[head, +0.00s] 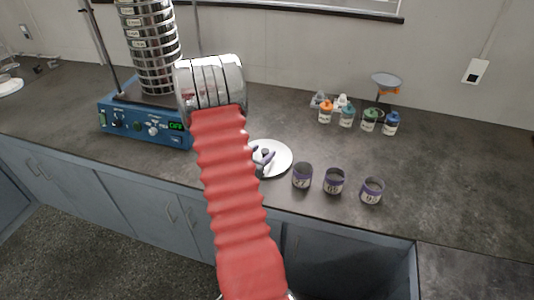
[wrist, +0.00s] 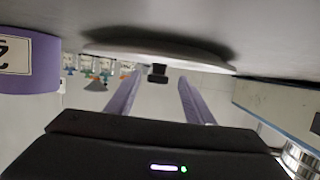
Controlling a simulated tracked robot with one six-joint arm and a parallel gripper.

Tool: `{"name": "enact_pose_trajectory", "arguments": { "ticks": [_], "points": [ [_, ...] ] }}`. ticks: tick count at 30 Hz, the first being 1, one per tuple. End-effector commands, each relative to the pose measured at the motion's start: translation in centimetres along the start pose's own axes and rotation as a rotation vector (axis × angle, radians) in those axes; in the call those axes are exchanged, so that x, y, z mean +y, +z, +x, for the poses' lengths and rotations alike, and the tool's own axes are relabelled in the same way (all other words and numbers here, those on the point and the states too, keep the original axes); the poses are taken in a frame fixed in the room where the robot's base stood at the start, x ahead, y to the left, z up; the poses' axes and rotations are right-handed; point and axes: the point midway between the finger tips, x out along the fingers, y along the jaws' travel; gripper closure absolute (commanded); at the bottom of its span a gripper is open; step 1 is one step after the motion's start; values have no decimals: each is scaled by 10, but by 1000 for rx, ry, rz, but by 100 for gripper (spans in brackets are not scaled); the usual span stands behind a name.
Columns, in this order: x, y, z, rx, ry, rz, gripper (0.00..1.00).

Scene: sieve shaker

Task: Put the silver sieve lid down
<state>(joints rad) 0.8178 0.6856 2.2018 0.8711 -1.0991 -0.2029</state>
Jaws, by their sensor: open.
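The silver sieve lid (head: 283,161) lies flat on the dark counter, just right of my arm in the head view. In the wrist view, which is upside down, the lid (wrist: 205,57) shows edge-on against the counter, with its small black knob (wrist: 158,73) facing away from the counter. My gripper (head: 264,156) is at the lid, with its purple fingers apart. In the wrist view my gripper (wrist: 157,82) is open, its fingers on either side of the knob with visible gaps. My arm hides the lid's left edge in the head view.
The blue sieve shaker (head: 140,124) with its sieve stack (head: 152,50) stands left. Several purple-banded cups, including one nearby (head: 302,176), stand right of the lid. Small bottles (head: 347,116) and a balance-like dish (head: 386,80) stand behind. The counter's right side is clear.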

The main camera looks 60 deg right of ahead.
Motion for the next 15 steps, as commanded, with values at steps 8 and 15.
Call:
{"name": "enact_pose_trajectory", "arguments": {
  "ticks": [8,15],
  "points": [
    [0,0,0,0,0,0,55],
    [0,0,0,0,-1,0,72]
  ]
}}
